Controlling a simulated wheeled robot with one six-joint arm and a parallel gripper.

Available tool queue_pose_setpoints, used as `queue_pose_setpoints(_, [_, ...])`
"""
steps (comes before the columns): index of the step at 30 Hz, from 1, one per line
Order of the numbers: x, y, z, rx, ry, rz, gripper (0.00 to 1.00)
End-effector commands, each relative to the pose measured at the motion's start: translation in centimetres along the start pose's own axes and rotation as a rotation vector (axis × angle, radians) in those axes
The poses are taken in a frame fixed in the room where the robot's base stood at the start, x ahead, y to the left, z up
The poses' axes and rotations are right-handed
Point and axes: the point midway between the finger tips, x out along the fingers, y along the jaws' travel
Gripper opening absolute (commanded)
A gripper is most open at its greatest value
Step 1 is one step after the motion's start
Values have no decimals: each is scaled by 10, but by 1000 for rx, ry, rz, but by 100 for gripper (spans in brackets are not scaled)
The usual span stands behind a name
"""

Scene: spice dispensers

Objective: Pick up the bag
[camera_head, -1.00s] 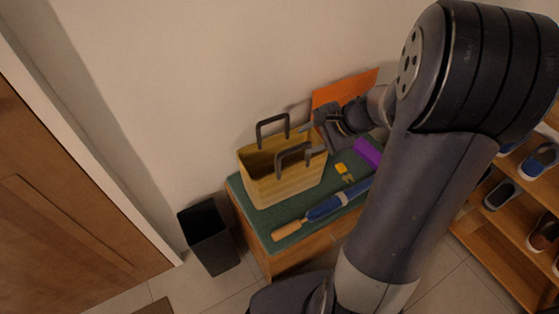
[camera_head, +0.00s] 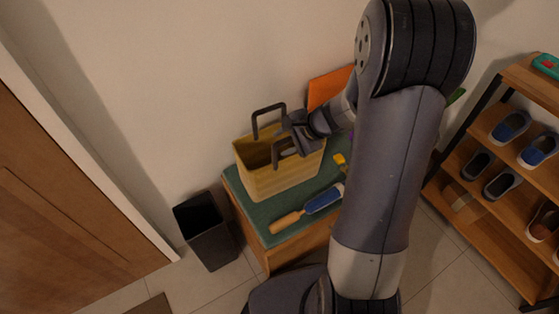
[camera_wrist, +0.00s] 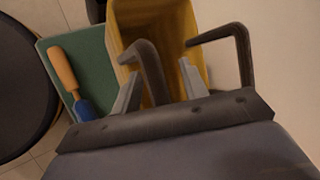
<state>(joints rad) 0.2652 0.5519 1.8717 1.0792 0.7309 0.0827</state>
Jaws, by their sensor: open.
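The yellow bag (camera_head: 277,178) with two dark handles stands upright and open-topped on a green-topped bench (camera_head: 262,224) against the wall. My gripper (camera_head: 287,141) is at the upper right of the bag, by its handles. In the wrist view the bag (camera_wrist: 160,22) fills the top middle, and my gripper (camera_wrist: 158,78) is open with its two fingers apart over the bag's opening. The near handle (camera_wrist: 148,68) shows between the fingers, nearer the left one. The far handle (camera_wrist: 243,50) is outside the right finger. I cannot tell whether a finger touches the near handle.
A blue umbrella-like thing with a wooden handle (camera_head: 287,221) lies on the bench in front of the bag. An orange panel (camera_head: 330,87) leans at the wall behind. A black bin (camera_head: 207,232) stands left, and a shoe rack (camera_head: 480,225) stands right.

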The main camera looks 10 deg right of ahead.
Motion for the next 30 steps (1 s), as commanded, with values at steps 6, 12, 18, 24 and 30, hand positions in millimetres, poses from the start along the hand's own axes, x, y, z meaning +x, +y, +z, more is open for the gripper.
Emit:
queue_pose_setpoints(6, [-1, 0, 0, 0, 0, 0, 33])
queue_pose_setpoints(12, [-1, 0, 0, 0, 0, 0, 16])
queue_pose_setpoints(18, [-1, 0, 0, 0, 0, 0, 0])
queue_pose_setpoints(24, [-1, -1, 0, -1, 1, -1, 0])
queue_pose_setpoints(30, [-9, -7, 3, -2, 2, -3, 0])
